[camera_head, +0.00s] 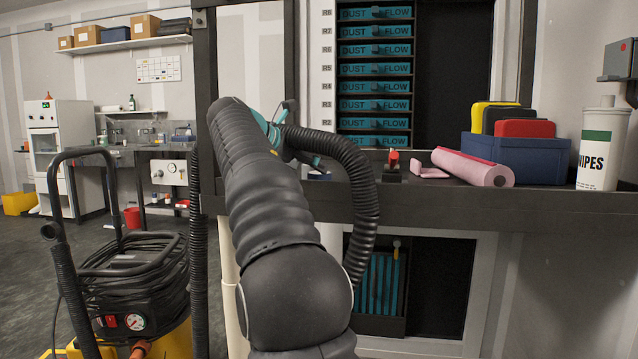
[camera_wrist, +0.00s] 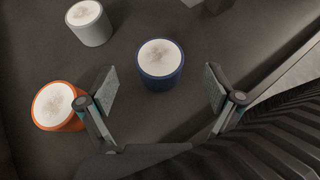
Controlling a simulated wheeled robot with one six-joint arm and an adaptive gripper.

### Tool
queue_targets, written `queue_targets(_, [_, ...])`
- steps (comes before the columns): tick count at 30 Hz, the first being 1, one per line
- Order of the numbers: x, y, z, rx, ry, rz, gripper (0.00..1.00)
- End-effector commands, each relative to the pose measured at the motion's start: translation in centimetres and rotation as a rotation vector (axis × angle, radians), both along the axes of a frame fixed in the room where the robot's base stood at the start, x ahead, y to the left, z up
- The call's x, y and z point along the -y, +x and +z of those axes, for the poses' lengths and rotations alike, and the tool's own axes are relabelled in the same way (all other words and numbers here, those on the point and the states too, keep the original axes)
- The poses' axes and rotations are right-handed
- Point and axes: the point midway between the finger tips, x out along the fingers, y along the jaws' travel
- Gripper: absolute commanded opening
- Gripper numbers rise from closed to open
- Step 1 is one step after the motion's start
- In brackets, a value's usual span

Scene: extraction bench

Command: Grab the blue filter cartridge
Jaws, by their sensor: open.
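The blue filter cartridge (camera_wrist: 160,78) is a short upright cylinder with dark blue sides and a pale, stained round top. It stands on the dark bench top. My gripper (camera_wrist: 159,82) is open, with one finger to the left and one to the right of the blue cartridge in the wrist view; nothing is held. Whether the fingers are level with it or above it, I cannot tell. An orange cartridge (camera_wrist: 46,119) stands just outside the left finger. A grey cartridge (camera_wrist: 91,33) stands farther up and left. In the head view my arm mostly hides my gripper.
On the bench to the right are a pink roll (camera_head: 470,167), a small red-topped item (camera_head: 393,160), a blue bin (camera_head: 515,158) and a wipes canister (camera_head: 600,150). Teal-fronted slots (camera_head: 375,88) rise behind. A yellow-and-black vacuum (camera_head: 135,300) stands at left.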

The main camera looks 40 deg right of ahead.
Motion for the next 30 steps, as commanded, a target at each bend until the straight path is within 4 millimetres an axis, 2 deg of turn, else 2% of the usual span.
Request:
queue_targets(6, [2.2, 0.3, -1.3, 0.000, 0.001, -0.001, 0.91])
queue_targets(14, [2.4, 0.3, -1.5, 0.001, 0.001, 0.000, 0.91])
queue_targets(15, [2.4, 0.3, -1.5, 0.001, 0.001, 0.000, 0.89])
queue_targets(17, [2.4, 0.3, -1.5, 0.001, 0.001, 0.000, 0.74])
queue_targets(23, [2.4, 0.3, -1.5, 0.001, 0.001, 0.000, 0.24])
queue_targets(30, [2.4, 0.3, -1.4, 0.001, 0.000, 0.000, 0.23])
